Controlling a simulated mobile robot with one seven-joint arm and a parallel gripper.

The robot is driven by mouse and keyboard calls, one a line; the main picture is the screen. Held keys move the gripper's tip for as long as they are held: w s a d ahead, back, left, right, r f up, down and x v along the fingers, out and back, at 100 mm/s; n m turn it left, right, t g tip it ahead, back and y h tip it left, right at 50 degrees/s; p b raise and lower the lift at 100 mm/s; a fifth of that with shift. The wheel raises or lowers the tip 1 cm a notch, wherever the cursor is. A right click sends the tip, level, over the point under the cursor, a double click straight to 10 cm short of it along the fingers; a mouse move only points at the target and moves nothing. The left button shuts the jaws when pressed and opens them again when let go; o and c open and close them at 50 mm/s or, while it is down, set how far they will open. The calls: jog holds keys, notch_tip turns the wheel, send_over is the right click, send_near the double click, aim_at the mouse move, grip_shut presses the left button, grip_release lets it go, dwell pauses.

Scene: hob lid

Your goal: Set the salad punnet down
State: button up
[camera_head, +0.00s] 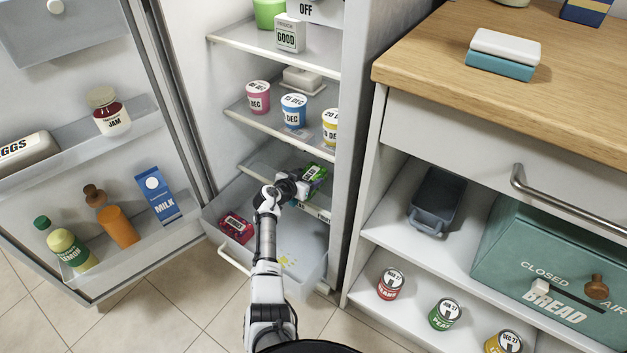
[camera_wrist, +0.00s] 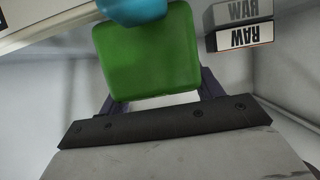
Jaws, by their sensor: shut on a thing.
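The salad punnet (camera_head: 317,174), green with a printed label, is between the fingers of my gripper (camera_head: 303,186), inside the fridge at the lowest shelf (camera_head: 262,170). In the wrist view the green punnet (camera_wrist: 148,58) fills the space between the two dark fingers of my gripper (camera_wrist: 157,92). My gripper is shut on it. My wrist hides part of the punnet in the head view. I cannot tell whether the punnet touches the shelf.
A pulled-out drawer (camera_head: 300,253) with a red pack (camera_head: 236,227) is below. Pots, including a blue one (camera_head: 293,111), stand on the shelf above.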

jog(key=shift+d+r, duration=0.1)
jog(key=shift+r, duration=0.15)
jog(key=shift+s+f, duration=0.1)
jog(key=shift+f+b, duration=0.2)
jog(key=shift+b, duration=0.1)
jog(key=o, duration=1.2)
jog(key=shift+o, duration=0.2)
jog(key=shift+r, duration=0.1)
